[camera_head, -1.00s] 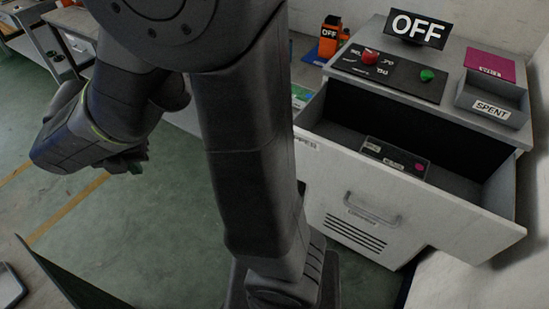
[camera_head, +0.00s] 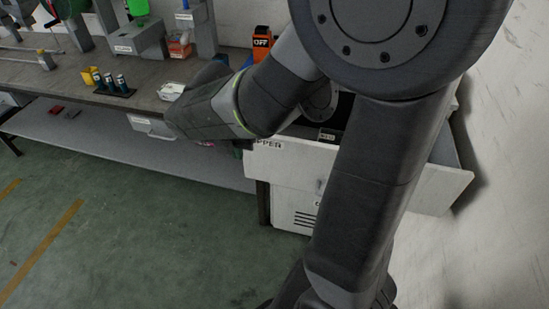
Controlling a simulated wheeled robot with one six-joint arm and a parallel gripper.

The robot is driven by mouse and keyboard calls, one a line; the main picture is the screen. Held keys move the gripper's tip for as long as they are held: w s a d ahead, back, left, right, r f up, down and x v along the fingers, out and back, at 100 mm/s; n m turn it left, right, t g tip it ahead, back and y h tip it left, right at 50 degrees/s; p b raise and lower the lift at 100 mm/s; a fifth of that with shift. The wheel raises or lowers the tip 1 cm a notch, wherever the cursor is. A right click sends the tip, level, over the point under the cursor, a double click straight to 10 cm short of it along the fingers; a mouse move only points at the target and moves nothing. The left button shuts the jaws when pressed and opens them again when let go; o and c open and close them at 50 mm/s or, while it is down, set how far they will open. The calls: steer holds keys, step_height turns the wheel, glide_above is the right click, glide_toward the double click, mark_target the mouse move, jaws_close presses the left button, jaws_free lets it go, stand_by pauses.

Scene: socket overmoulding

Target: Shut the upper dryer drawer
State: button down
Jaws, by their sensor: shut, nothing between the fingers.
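The upper dryer drawer (camera_head: 285,165) stands pulled out, with its white front and part of the "UPPER" label showing left of my arm. The right end of its front shows on the other side of my arm. My arm crosses in front of the dryer and hides most of the drawer's inside and the middle of its front. My forearm and wrist reach left, over the bench edge beside the drawer's left end. I cannot make out my gripper's fingers; they are hidden behind the wrist. No contact with the drawer can be seen.
A long workbench (camera_head: 55,68) runs to the left, with blue-topped cylinders in a dark holder (camera_head: 115,88) and a white tray (camera_head: 172,91). An orange box marked "OFF" (camera_head: 262,42) stands at the back. A wall is close on the right. The green floor in front is clear.

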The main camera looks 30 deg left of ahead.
mark_target(249, 158)
steer(key=w+f, duration=0.1)
steer(key=f, duration=0.2)
steer(key=w+a+f, duration=0.1)
steer(key=w+f, duration=0.1)
steer(key=f, duration=0.1)
steer(key=w+f, duration=0.2)
steer(key=f, duration=0.1)
steer(key=shift+a+f, duration=0.15)
steer(key=shift+f, duration=0.15)
steer(key=shift+w+a, duration=0.2)
steer(key=shift+w, duration=0.5)
steer(key=shift+w, duration=0.1)
